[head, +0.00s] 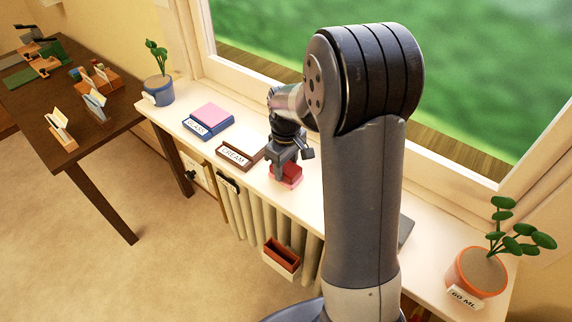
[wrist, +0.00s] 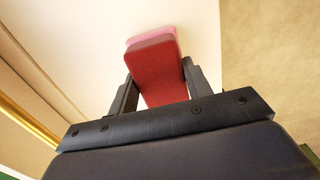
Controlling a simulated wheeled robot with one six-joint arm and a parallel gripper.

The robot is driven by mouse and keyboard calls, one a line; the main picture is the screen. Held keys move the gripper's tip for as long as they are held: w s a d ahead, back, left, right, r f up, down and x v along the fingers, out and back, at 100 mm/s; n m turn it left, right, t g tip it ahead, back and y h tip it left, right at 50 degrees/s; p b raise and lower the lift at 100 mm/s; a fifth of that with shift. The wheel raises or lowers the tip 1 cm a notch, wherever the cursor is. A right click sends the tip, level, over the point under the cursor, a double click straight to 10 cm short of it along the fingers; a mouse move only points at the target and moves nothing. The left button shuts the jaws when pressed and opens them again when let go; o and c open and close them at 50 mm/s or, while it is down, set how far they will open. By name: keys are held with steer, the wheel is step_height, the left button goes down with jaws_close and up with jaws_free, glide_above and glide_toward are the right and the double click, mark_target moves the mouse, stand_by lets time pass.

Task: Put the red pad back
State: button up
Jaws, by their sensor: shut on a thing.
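My gripper (head: 285,163) is shut on the red pad (head: 290,171), at the white sill below the window. In the wrist view, the red pad (wrist: 160,72) sits between my two fingers, and a pale pink layer (wrist: 150,37) shows along its far edge. I cannot tell whether that layer is part of the pad, or whether the pad touches the sill. A blue tray (head: 226,124) labelled GLASS holds a pink pad (head: 212,116). A brown tray (head: 234,160) labelled CREAM stands between it and my gripper, and it looks empty.
A potted plant (head: 158,90) stands at the sill's far left and an orange pot (head: 476,272) labelled 60 ML at its right. A small orange-brown box (head: 281,258) hangs on the radiator below. A dark desk (head: 90,130) with stationery stands at left.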

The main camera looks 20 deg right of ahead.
mark_target(286, 166)
steer(key=shift+f, duration=0.1)
steer(key=o, duration=0.9)
step_height(286, 166, up, 12)
steer(key=shift+r+b, duration=0.15)
steer(key=shift+b, duration=0.15)
